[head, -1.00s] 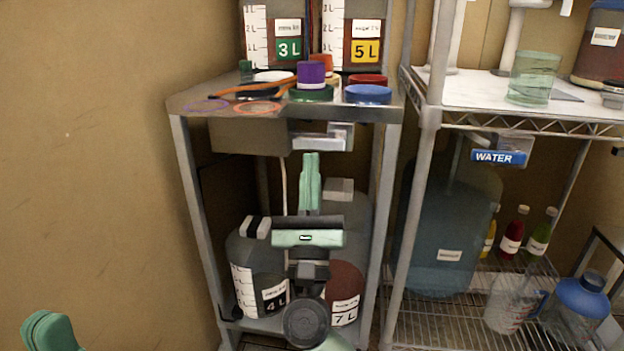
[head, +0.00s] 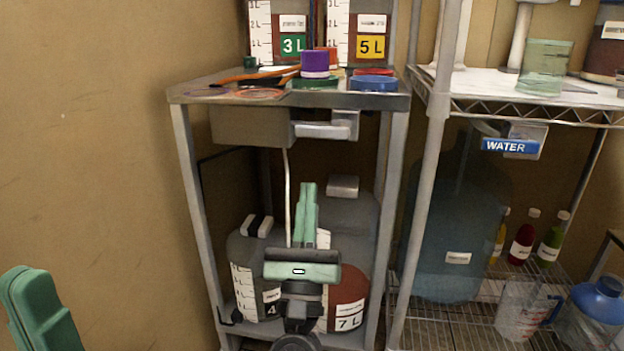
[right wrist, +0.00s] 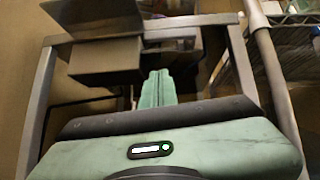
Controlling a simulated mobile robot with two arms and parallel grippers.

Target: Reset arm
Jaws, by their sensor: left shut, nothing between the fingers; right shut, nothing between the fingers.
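My right gripper (head: 307,190) is shut and empty, pointing up in front of the metal stand. Its fingers also show together in the right wrist view (right wrist: 158,80). Behind it on the lower shelf are a 4 L bucket (head: 243,285) and a 7 L bucket (head: 350,300), both partly hidden by my arm. My left gripper (head: 25,280) is at the lower left by the plain wall, shut and apart from everything; its lower part is cut off.
The metal stand's top (head: 190,92) carries lids, a purple cap (head: 314,64), a 3 L bucket (head: 290,30) and a 5 L bucket (head: 368,30). To the right, a wire rack (head: 437,150) holds a large water jug (head: 450,230), bottles and a pitcher (head: 520,315).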

